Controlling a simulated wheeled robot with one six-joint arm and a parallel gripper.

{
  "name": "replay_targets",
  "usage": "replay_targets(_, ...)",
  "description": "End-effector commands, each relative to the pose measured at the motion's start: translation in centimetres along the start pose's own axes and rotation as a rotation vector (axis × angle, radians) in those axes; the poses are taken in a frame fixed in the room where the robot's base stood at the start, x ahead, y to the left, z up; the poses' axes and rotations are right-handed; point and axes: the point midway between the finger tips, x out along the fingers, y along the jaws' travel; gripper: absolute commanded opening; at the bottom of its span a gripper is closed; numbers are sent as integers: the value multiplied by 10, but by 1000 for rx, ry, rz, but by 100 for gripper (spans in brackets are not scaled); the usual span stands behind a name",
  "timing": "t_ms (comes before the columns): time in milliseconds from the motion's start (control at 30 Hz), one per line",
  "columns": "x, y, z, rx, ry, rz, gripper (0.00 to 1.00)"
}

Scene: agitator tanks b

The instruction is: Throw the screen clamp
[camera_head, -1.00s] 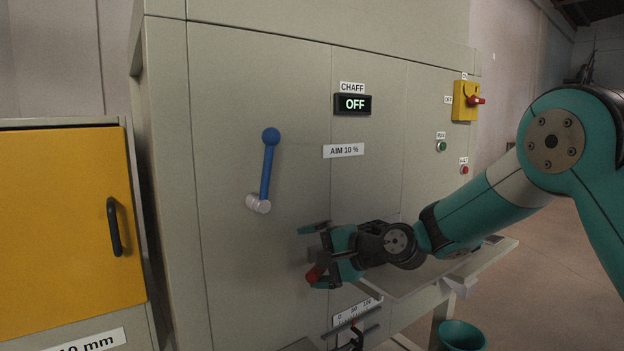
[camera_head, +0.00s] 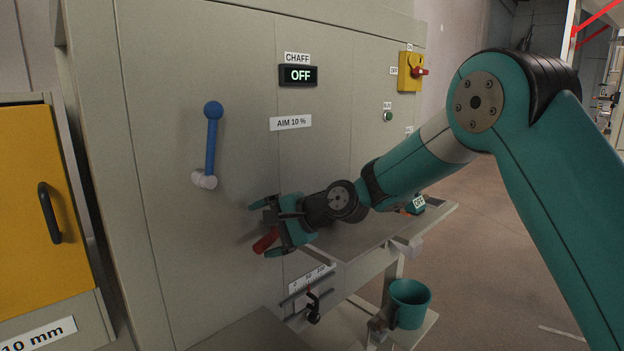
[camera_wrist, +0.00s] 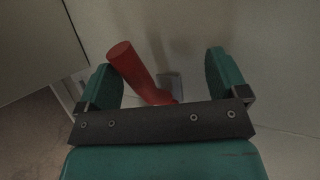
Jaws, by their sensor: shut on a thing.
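A red handle (camera_head: 265,240) sticks out from the grey machine front, low on the panel; it carries no label that I can see, so I cannot tell for certain that it is the screen clamp. My gripper (camera_head: 266,226) is around it, one finger above and one below. In the wrist view the red handle (camera_wrist: 138,75) slants between the two teal fingers, closer to the left one; its base ends at a small grey mount on the panel, partly hidden by my gripper (camera_wrist: 163,77). A blue lever (camera_head: 212,140) stands upright on a pale pivot, up and left of my gripper.
A display (camera_head: 298,75) reads OFF under CHAFF; a sign (camera_head: 290,122) reads AIM 10 %. A yellow switch (camera_head: 410,72) is at right.

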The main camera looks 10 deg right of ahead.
Motion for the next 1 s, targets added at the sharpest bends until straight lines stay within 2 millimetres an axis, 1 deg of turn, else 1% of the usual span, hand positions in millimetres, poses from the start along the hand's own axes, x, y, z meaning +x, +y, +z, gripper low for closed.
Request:
replay_targets(33,-5,-11,0,-9,1,-26,72)
replay_targets(133,-12,-8,-1,-8,2,-26,65)
replay_targets(200,-17,-7,-3,-9,4,-25,51)
replay_targets(500,-36,4,-6,-7,4,-15,51)
replay_targets(1000,-71,15,-10,-5,4,-10,51)
